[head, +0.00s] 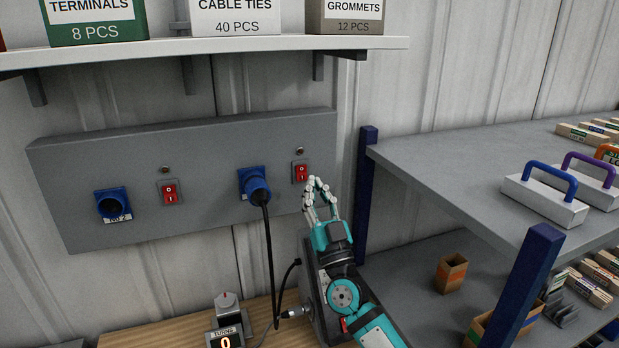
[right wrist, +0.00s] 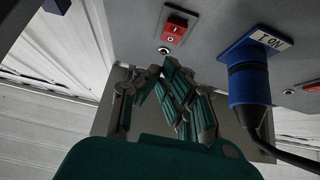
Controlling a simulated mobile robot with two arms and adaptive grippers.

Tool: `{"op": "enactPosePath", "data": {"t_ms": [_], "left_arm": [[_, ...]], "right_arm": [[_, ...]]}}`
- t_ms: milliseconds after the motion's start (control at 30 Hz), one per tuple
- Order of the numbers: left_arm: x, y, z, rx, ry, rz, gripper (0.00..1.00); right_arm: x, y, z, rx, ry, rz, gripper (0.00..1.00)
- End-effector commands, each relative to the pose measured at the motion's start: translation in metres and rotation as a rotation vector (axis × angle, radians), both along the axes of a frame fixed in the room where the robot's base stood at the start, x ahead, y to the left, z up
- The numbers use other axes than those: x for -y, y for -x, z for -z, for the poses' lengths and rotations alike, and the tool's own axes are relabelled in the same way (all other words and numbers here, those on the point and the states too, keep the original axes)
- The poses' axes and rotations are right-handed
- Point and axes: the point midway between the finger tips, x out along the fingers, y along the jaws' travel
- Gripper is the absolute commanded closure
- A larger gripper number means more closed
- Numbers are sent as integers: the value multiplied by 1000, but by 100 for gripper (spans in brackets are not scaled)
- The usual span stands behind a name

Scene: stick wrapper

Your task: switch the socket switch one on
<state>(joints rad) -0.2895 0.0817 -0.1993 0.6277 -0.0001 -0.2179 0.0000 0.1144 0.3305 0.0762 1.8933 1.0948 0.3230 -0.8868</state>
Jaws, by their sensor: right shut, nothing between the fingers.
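Socket one is the blue socket (head: 251,183) with a blue plug in it; its "NO 1" label (right wrist: 271,40) shows upside down in the right wrist view. Its red rocker switch (head: 300,172) is just right of it in the head view and shows at the top of the right wrist view (right wrist: 176,27). I cannot tell which side of the rocker is pressed. A small lamp (head: 299,151) above the switch looks unlit. My right gripper (head: 317,183), a jointed-finger hand, is shut and empty, close to the switch's lower right. My left gripper is out of view.
A second blue socket (head: 112,204), empty, and another red switch (head: 169,192) sit left on the grey panel (head: 215,150). A black cable (head: 270,260) hangs from the plug. A shelf (head: 200,47) is above; a grey rack (head: 460,165) with a blue post stands right.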

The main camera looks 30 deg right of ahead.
Motion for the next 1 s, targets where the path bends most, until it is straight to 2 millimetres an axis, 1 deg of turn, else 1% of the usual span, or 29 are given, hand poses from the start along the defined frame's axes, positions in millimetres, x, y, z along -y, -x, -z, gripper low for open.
{"op": "enactPosePath", "data": {"t_ms": [33, 100, 200, 300, 667, 767, 867, 933, 967, 1000], "left_arm": [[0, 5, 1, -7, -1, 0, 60], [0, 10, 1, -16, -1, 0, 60], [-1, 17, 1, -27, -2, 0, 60], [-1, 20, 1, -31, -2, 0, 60], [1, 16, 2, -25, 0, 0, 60], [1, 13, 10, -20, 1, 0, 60], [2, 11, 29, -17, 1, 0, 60], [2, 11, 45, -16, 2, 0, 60], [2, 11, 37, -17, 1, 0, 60], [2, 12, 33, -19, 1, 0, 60]], "right_arm": [[2, -10, 4, -5, 5, -1, 100], [4, -19, 6, -5, 3, -1, 100], [6, -28, 7, -5, 2, -2, 100], [8, -32, 8, -4, 1, -1, 100], [8, -33, 9, -3, 0, -2, 100], [8, -35, 13, 7, 3, 0, 100], [9, -38, 19, 38, 10, 1, 100], [10, -41, 22, 67, 17, 1, 100], [9, -40, 14, 68, 18, 0, 100], [9, -40, 11, 64, 17, 0, 100]]}}
